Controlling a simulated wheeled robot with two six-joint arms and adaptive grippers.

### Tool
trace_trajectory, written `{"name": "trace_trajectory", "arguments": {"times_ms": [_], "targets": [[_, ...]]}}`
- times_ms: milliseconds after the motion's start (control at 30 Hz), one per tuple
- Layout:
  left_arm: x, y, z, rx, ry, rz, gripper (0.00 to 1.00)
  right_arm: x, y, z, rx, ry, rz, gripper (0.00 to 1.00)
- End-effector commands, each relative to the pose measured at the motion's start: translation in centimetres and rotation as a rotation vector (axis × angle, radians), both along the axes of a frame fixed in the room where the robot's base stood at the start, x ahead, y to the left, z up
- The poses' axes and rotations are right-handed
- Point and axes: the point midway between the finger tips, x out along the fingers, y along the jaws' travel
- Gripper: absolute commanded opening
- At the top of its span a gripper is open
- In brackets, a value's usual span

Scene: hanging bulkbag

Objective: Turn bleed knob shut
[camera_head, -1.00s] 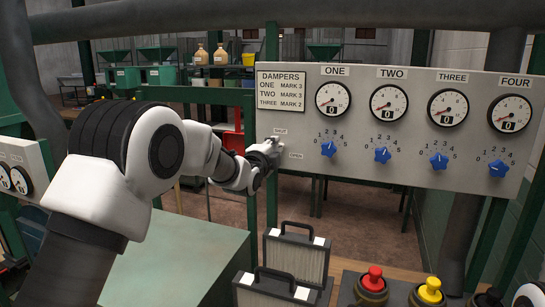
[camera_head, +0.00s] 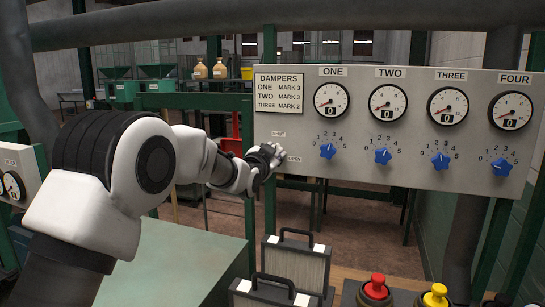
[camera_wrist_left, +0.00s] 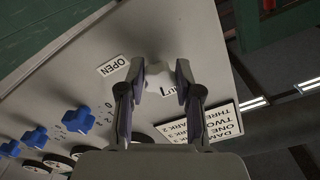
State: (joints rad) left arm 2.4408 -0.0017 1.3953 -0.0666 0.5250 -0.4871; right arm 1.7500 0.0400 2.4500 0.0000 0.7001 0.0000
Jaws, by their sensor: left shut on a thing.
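The grey panel (camera_head: 350,170) carries small labels at its lower left, SHUT (camera_head: 279,134) and OPEN (camera_head: 294,159). My left gripper (camera_head: 276,156) is at the panel beside these labels and covers the bleed knob in the head view. In the left wrist view, a pale knob (camera_wrist_left: 158,74) sits between the fingertips of my left gripper (camera_wrist_left: 160,68). The fingers are shut on it, one on each side. The OPEN label (camera_wrist_left: 112,65) is left of the fingers; the SHUT label is partly hidden behind the right finger. The knob's pointing direction is not clear. My right gripper is out of view.
Several blue damper knobs, such as knob ONE (camera_head: 328,151), sit below round gauges (camera_head: 332,99) to the right. A dampers sign (camera_head: 295,90) is above left. Filter-like cases (camera_head: 297,262) and red and yellow buttons (camera_head: 376,286) stand below the panel.

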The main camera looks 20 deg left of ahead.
Motion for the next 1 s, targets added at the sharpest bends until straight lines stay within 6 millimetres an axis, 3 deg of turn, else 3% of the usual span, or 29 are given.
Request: {"name": "trace_trajectory", "arguments": {"times_ms": [33, 400, 967, 1000], "targets": [[0.01, -0.03, 0.70, -0.035, -0.015, 0.000, 0.00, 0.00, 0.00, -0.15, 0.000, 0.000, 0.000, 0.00], [0.00, -0.09, 0.74, -0.217, -0.008, -0.001, 0.00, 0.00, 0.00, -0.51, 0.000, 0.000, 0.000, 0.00], [0.00, -0.07, 0.71, -0.248, -0.006, -0.001, 0.00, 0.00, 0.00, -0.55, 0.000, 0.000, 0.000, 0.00], [0.00, -0.07, 0.69, -0.248, -0.006, -0.001, 0.48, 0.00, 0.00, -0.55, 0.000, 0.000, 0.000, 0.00]]}}
